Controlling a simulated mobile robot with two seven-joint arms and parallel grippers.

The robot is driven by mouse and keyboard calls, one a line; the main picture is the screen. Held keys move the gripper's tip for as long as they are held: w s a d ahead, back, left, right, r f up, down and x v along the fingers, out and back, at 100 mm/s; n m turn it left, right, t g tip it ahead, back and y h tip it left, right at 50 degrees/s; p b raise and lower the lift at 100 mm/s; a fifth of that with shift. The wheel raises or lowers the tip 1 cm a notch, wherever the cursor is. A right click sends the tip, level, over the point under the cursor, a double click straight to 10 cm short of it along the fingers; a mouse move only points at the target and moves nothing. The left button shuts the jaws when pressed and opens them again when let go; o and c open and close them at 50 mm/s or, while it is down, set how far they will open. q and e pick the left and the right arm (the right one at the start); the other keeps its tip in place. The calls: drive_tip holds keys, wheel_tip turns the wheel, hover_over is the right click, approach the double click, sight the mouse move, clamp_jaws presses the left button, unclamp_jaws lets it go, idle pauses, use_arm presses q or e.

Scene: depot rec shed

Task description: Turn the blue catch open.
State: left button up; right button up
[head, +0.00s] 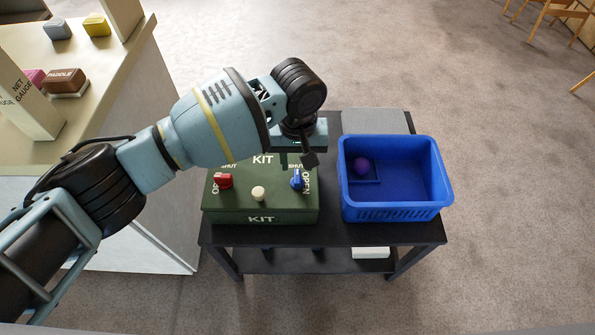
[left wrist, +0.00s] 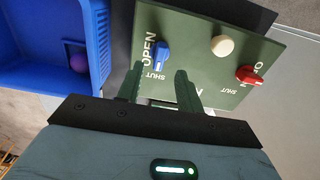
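The blue catch (head: 297,180) sits at the right end of the green kit box (head: 240,207). In the left wrist view the blue catch (left wrist: 161,55) lines up with the SHUT label, and OPEN is printed beside it. My left gripper (head: 297,160) is over the far right part of the box. In the wrist view its two green-tinted fingers (left wrist: 157,72) are apart with nothing between them, and the catch shows just beyond the tips. No contact with the catch is visible. My right gripper is in neither view.
The box also carries a red catch (head: 223,181), turned sideways, and a cream knob (head: 258,194). A blue crate (head: 395,212) holding a purple ball (head: 362,167) stands to the right on the same dark table (head: 330,236). A counter (head: 125,75) is at left.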

sight(297, 176)
use_arm(q)
drive_tip(key=shift+f+b, duration=0.65)
drive_tip(key=shift+f, duration=1.75)
clamp_jaws()
